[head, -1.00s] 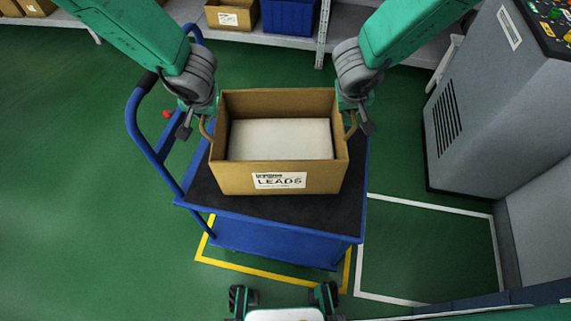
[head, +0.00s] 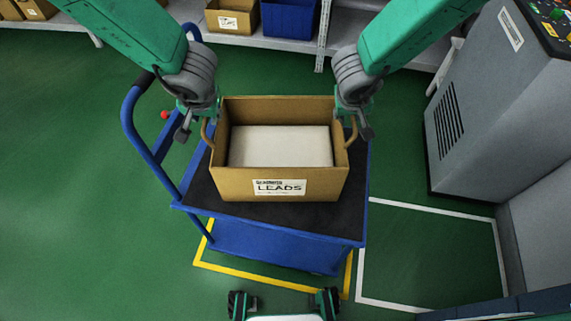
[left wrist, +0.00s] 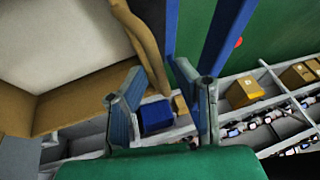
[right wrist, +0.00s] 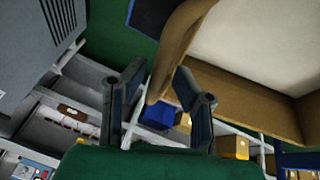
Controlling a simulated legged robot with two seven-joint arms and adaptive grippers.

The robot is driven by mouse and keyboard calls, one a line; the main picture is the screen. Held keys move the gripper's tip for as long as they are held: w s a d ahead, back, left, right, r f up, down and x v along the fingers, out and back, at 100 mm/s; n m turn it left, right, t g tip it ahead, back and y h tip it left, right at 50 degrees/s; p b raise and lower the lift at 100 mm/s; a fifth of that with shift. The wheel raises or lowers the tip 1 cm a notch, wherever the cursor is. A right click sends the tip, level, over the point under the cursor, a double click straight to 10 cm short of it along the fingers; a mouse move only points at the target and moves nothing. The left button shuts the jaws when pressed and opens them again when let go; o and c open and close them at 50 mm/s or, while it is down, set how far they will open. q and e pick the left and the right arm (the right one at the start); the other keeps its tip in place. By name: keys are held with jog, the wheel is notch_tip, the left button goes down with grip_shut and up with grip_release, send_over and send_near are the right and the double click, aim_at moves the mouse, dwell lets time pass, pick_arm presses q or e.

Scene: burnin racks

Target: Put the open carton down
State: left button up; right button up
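The open carton (head: 225,180) is brown with a LEADS label and a pale white block inside. It is upright over the black deck of the blue cart (head: 300,216), and no gap shows beneath it. My left gripper (head: 196,130) is at its left loop handle (head: 207,133). In the left wrist view my fingers (left wrist: 160,100) are spread, with the handle (left wrist: 147,55) between them. My right gripper (head: 358,127) is at the right handle (head: 351,134). In the right wrist view its fingers (right wrist: 160,92) are also spread around the handle (right wrist: 160,75).
A grey machine (head: 490,110) stands at the right. A shelf (head: 280,42) with a brown box (head: 232,17) and a blue bin (head: 289,18) is at the back. Yellow and white lines mark the floor. Green floor at the left is clear.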

jog(key=shift+r, duration=0.15)
pick_arm(q)
jog(key=v, duration=0.9)
jog(key=shift+s+r, duration=0.15)
jog(key=shift+r, duration=0.1)
pick_arm(e)
jog(key=v, duration=1.1)
jog(key=shift+s+r, duration=0.2)
jog(key=shift+r, duration=0.1)
pick_arm(q)
jog(key=shift+d, duration=0.1)
